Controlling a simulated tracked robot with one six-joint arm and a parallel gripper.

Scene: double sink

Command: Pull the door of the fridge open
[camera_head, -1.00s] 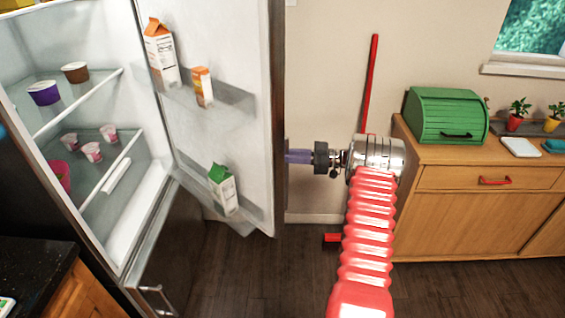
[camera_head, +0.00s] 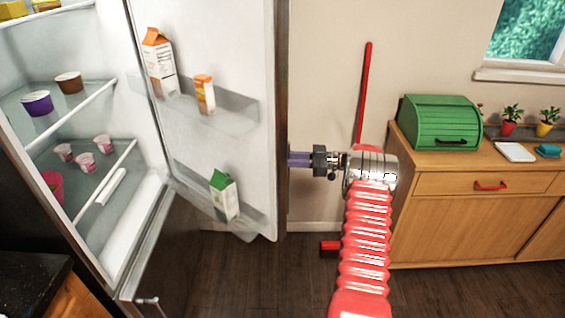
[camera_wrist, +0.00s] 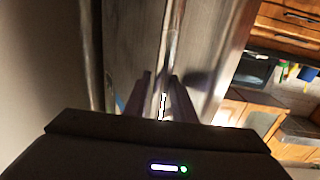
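The fridge door (camera_head: 221,50) stands wide open, with its shelved inner side facing the head view. The fridge interior (camera_head: 92,181) is exposed at left. My gripper (camera_wrist: 159,78) is on the outer side of the door, and its fingertips are hidden behind the door edge in the head view. In the wrist view the upright metal handle bar (camera_wrist: 174,35) runs down between the two dark fingers, which sit close on either side of it. The gripper looks shut on this handle.
Cartons (camera_head: 158,65) stand in the door racks, and cups (camera_head: 69,82) on the fridge shelves. A wooden cabinet (camera_head: 470,225) with a green bread box (camera_head: 440,122) is at right. A red broom (camera_head: 364,95) leans on the wall. A dark counter (camera_head: 35,285) is at lower left.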

